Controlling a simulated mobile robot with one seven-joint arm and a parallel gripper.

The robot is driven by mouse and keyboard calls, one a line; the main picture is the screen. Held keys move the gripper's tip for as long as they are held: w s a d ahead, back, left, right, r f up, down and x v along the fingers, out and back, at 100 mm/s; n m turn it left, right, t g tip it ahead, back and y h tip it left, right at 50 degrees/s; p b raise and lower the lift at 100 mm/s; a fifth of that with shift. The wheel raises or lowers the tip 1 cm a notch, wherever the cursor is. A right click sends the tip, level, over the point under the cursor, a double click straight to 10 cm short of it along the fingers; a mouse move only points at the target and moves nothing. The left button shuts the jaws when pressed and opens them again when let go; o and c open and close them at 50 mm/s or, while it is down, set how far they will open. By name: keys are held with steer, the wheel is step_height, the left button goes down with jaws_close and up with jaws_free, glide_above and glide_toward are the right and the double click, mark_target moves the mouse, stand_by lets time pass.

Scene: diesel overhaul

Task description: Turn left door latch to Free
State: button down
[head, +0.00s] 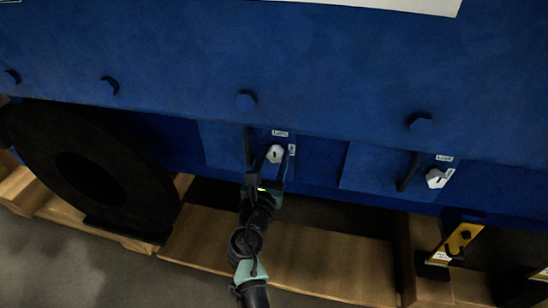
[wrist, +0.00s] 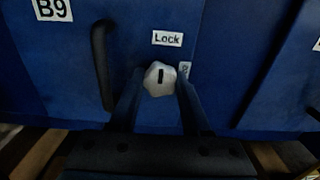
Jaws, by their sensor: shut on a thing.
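The left door latch (head: 275,154) is a light grey knob with a dark slot, on the left small blue door (head: 222,148). It also shows in the wrist view (wrist: 159,79), where the slot stands upright below the "Lock" label (wrist: 167,38). My gripper (head: 268,170) is shut on this latch, one finger on each side, as the wrist view (wrist: 158,88) shows. A second label at the latch's right is partly hidden by the finger. The door's black handle (wrist: 102,64) stands left of the latch.
A second door with its own latch (head: 436,178) and black handle (head: 408,171) is to the right. A large black ring (head: 130,165) stands at the left. A wooden pallet (head: 330,262) lies below, with a yellow bracket (head: 459,240) at the right.

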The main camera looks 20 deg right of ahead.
steer(key=shift+m, duration=0.3)
steer(key=m+b, duration=0.1)
steer(key=m, duration=0.2)
steer(key=shift+f+m, duration=0.1)
steer(key=shift+m, duration=0.2)
steer(key=m+b, duration=0.2)
steer(key=m, duration=0.2)
steer(key=shift+m, duration=0.3)
steer(key=m+b, duration=0.2)
steer(key=m, duration=0.2)
steer(key=shift+f+m, duration=0.1)
steer(key=shift+m, duration=0.2)
steer(key=shift+m+b, duration=1.1)
steer(key=shift+m, duration=1.1)
steer(key=shift+c, duration=1.8)
jaws_free()
